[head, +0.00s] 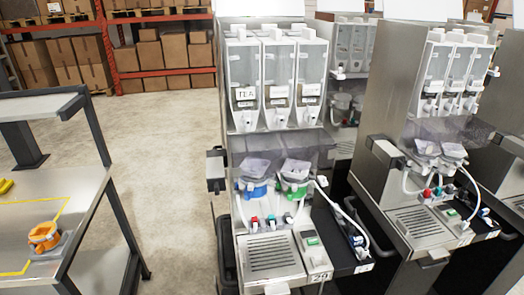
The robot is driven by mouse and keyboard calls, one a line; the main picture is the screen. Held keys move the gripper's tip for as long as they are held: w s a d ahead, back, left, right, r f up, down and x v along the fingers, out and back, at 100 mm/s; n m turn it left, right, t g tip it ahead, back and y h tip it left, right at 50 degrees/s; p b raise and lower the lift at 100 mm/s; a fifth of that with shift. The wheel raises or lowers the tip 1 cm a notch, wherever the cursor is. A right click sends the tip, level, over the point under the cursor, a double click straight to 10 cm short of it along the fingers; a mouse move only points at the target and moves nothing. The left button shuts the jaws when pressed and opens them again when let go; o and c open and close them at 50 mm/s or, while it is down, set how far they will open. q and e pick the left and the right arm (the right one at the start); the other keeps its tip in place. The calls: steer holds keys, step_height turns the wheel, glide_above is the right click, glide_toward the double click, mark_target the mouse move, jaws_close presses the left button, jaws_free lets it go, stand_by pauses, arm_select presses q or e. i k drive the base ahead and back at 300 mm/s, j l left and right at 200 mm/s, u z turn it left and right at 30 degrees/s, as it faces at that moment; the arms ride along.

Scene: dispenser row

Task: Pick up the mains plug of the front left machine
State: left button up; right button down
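The front left machine (268,215) stands upright in the middle of the head view. It has three clear canisters, one labelled TEA, above blue and green mixing parts and a drip grille. A white cable (345,214) loops down its right side towards a dark side tray (348,262). A small blue and grey piece (357,241) sits on that tray near the cable's end. It may be the mains plug, but it is too small to tell. Neither of my grippers is in view.
A similar machine (425,190) stands to the right, with more behind. A metal table (88,215) at the left bears an orange part (44,236). Shelves with cardboard boxes (160,50) stand at the back. The floor (170,150) between table and machine is clear.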

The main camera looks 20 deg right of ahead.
mark_target(349, 230)
steer(key=z, duration=1.2)
steer(key=i+l+u, duration=0.15)
steer(key=l, duration=0.2)
steer(key=i+l+u, duration=0.35)
steer(key=l, duration=0.35)
steer(key=i+l+u, duration=0.2)
steer(key=l, duration=0.2)
steer(key=l+u, duration=0.15)
steer(key=l, duration=0.25)
steer(key=i+l+u, duration=0.15)
steer(key=l, duration=0.25)
